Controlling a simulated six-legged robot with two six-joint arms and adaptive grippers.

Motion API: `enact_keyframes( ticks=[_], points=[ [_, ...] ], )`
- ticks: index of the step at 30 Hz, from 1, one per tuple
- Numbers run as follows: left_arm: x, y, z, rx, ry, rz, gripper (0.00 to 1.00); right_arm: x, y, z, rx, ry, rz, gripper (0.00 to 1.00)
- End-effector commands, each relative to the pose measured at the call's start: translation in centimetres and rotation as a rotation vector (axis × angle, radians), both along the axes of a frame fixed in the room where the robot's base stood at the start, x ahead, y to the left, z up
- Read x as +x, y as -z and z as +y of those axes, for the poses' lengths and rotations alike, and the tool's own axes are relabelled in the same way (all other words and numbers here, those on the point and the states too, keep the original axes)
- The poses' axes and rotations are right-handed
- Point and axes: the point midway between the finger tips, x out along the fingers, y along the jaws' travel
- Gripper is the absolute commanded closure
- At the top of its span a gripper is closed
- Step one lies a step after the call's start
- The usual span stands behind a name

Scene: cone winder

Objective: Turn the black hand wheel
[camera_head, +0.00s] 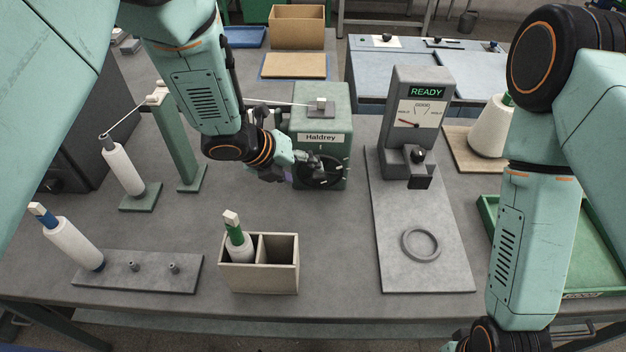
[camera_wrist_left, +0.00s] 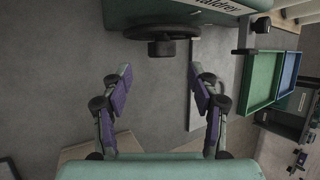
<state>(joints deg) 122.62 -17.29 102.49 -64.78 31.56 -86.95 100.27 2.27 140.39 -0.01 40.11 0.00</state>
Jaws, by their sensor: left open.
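The black hand wheel (camera_head: 326,172) is on the front of the green Haldrey machine (camera_head: 321,120). In the left wrist view the wheel (camera_wrist_left: 161,33) shows edge-on, with a dark hub or knob standing out toward me. My left gripper (camera_head: 298,167) is close to the wheel and covers part of its left side in the head view. In the left wrist view my left gripper (camera_wrist_left: 160,82) is open and empty. Its purple-padded fingers are spread wide, with the wheel beyond their tips and a gap between. My right arm comes down at the right; its gripper is out of view.
A two-slot box (camera_head: 265,277) holding a green-banded bobbin stands in front. A gauge stand (camera_head: 416,110) marked READY is on a grey plate right of the machine. A yarn post (camera_head: 176,140) stands left. Bare table lies between the box and the machine.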

Motion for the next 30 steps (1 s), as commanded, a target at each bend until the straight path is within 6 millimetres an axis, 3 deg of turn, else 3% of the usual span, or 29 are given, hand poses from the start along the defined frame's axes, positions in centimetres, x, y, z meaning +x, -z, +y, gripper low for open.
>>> enact_keyframes(
  ticks=[10, 23, 30],
  points=[
    [1.9, 4.1, -2.4, -0.001, -0.001, 0.003, 0.4, 0.0, -0.1, 0.0, 0.0, 0.0, 0.0, 0.33],
    [2.4, 4.9, -2.9, 0.0, -0.001, 0.0, 0.4, 0.0, -0.1, 0.0, 0.0, 0.0, 0.0, 0.33],
    [2.4, 4.9, -2.9, 0.001, -0.001, 0.001, 0.58, 0.0, -0.1, 0.0, 0.0, 0.0, -0.001, 0.33]
  ],
)
